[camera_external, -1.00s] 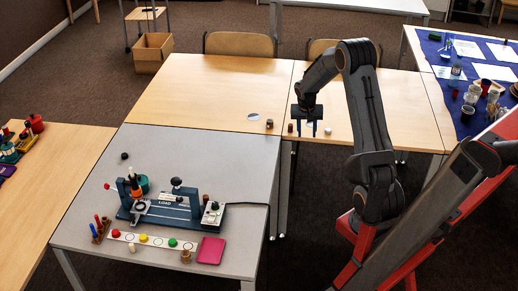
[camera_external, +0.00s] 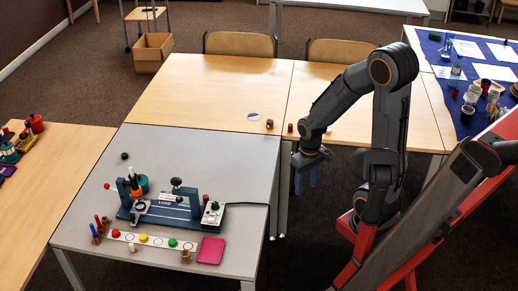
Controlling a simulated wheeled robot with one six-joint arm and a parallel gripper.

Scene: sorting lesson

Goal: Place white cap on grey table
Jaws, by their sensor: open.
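A small white piece, likely the white cap (camera_external: 329,131), is on the wooden table close to its front edge, partly behind my forearm. The grey table (camera_external: 240,165) stands at the left and holds a blue device and several small pieces. My gripper (camera_external: 306,180) points down with its blue fingers apart and nothing seen between them. It appears over the dark floor, right of the grey table and in front of the wooden table, apart from the white piece.
Two small brown pieces, one (camera_external: 269,124) and another (camera_external: 290,128), stand on the wooden table (camera_external: 210,90). A blue device (camera_external: 165,212), a pink pad (camera_external: 211,250) and a black ball (camera_external: 124,156) are on the grey table. Its right rear area is clear.

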